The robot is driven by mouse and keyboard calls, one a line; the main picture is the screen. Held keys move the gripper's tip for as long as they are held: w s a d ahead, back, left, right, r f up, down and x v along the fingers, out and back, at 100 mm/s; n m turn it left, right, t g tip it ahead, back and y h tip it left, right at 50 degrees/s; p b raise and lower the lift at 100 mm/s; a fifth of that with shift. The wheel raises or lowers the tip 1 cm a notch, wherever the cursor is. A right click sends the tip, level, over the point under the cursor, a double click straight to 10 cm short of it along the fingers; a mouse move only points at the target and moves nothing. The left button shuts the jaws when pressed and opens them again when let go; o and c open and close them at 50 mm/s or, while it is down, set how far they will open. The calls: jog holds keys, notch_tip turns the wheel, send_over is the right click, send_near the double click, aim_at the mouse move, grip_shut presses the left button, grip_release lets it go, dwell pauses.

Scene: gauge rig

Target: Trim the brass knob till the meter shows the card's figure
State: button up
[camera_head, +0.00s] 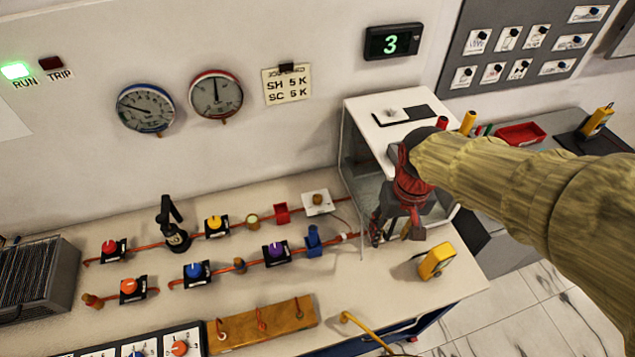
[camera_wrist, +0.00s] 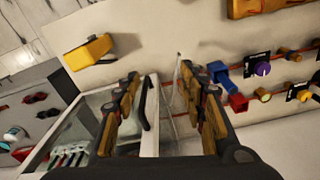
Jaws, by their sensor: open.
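A small brass knob (camera_head: 317,199) sits on a white square plate at the back of the bench, in the head view. I cannot make it out in the wrist view. The black digital meter (camera_head: 394,41) on the wall shows a green 3. The card (camera_head: 287,84) on the wall, partly covered at its top by a dark clip, reads "SH 5 K" and "SC 5 K". My gripper (camera_head: 396,228) is to the right of the knob and apart from it, beside the glass-sided case. In the wrist view my gripper (camera_wrist: 160,88) has its fingers spread, with nothing held between them.
The glass-sided case (camera_head: 352,150) stands close by my gripper. A yellow handheld device (camera_head: 436,261) lies on the bench in front. Copper pipes carry a purple knob (camera_head: 276,250), a blue fitting (camera_head: 313,241) and a red block (camera_head: 282,213). Two round gauges (camera_head: 216,95) hang on the wall.

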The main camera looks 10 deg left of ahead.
jog(key=w+a+f+g+p, duration=0.1)
jog(key=w+a+g+p, duration=0.1)
jog(key=w+a+p, duration=0.55)
jog(key=m+t+p, duration=0.1)
jog(key=m+p, duration=0.1)
jog(key=p, duration=0.5)
send_over(318, 197)
notch_tip(318, 197, down, 9)
jog(key=shift+s+f, duration=0.15)
jog(key=shift+f, duration=0.15)
jog(key=shift+f+p, duration=0.5)
jog(key=shift+f, duration=3.1)
grip_shut()
